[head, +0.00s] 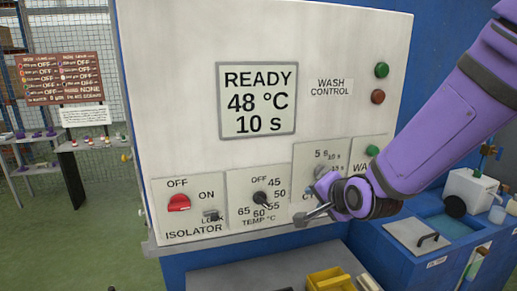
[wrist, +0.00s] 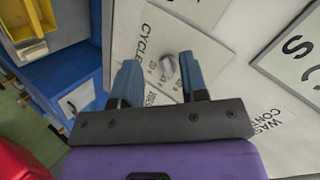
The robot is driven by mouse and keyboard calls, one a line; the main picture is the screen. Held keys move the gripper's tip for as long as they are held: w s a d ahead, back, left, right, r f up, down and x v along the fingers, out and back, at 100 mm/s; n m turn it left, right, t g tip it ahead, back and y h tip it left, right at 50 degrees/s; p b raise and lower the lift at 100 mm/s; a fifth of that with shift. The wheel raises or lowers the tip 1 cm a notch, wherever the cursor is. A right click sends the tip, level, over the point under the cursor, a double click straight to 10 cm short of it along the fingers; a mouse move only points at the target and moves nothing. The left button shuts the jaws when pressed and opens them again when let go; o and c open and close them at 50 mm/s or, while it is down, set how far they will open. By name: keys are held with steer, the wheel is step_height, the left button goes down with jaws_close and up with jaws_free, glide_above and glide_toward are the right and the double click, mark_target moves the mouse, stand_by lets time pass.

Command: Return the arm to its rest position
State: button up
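My purple arm (head: 440,135) reaches in from the right in the head view, in front of the wash control panel (head: 170,60). My gripper (wrist: 160,62) is open in the wrist view, its two blue fingers wide apart. The grey cycle knob (wrist: 166,68) shows between the fingers with a gap on both sides; nothing is gripped. How far the fingertips are from the panel is hard to tell. In the head view my wrist hides part of the cycle plate (head: 305,153).
The display (head: 257,100) reads READY, 48 °C, 10 s. The red isolator knob (head: 179,202) and black temperature knob (head: 261,198) are left of my gripper. A yellow bin (head: 330,280) lies below. A blue basin unit (head: 400,255) stands at lower right.

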steer(key=s+d+r+n+g+h, duration=0.1)
steer(key=s+d+r+n+g, duration=0.2)
steer(key=s, duration=0.9)
steer(key=s+d+r+n+g+h, duration=0.2)
steer(key=s+d+r+n, duration=0.3)
steer(key=s+d+r, duration=0.4)
steer(key=s+d+g, duration=0.1)
steer(key=s+d, duration=0.2)
steer(key=d, duration=0.1)
steer(key=shift+r+n+h, duration=0.3)
steer(key=shift+n, duration=0.1)
